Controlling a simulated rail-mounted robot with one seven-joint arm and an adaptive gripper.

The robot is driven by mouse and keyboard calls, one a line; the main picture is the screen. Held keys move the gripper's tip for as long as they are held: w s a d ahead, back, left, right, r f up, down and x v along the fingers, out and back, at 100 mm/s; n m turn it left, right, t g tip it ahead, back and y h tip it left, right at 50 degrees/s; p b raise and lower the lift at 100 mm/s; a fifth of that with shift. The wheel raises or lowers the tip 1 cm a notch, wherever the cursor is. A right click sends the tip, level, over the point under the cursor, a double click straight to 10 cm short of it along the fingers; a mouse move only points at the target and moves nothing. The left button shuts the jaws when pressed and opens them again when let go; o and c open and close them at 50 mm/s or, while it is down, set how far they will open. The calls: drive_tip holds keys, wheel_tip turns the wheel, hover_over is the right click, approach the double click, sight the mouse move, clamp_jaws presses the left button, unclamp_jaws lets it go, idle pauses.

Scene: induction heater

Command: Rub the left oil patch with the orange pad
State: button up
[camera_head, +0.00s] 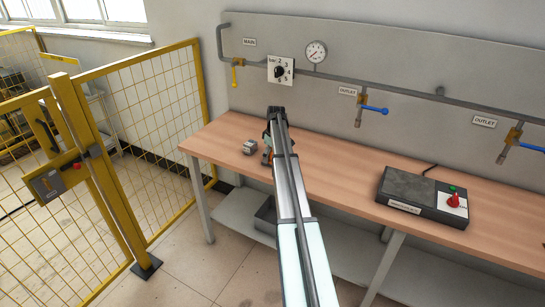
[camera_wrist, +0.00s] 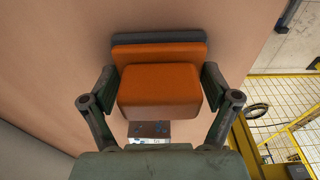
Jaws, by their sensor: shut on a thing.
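My gripper (camera_wrist: 160,90) is shut on the orange pad (camera_wrist: 160,88), with a finger on each side. The pad has a dark grey layer (camera_wrist: 160,38) along its far edge. In the head view the gripper (camera_head: 267,155) is over the left part of the bench, and only a sliver of orange shows beside my arm. I cannot tell whether the pad touches the bench top. I cannot make out an oil patch in either view; my arm and the pad hide part of the bench.
A small grey block (camera_head: 250,147) sits on the wooden bench (camera_head: 335,168) just left of my gripper. A dark heater box (camera_head: 425,196) with a red knob stands at the right. Pipes and valves line the wall behind. A yellow mesh fence (camera_head: 155,100) stands to the left.

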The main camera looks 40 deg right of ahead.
drive_tip(key=shift+w+a+r, duration=0.1)
drive_tip(key=shift+w+r, duration=0.1)
drive_tip(key=shift+w, duration=0.15)
drive_tip(key=r, duration=0.1)
drive_tip(key=r+p, duration=0.1)
drive_tip(key=r, duration=0.1)
drive_tip(key=shift+s+r, duration=0.2)
drive_tip(key=shift+r, duration=0.1)
drive_tip(key=shift+r+p, duration=0.9)
drive_tip(key=shift+r, duration=1.25)
drive_tip(key=shift+w, duration=0.1)
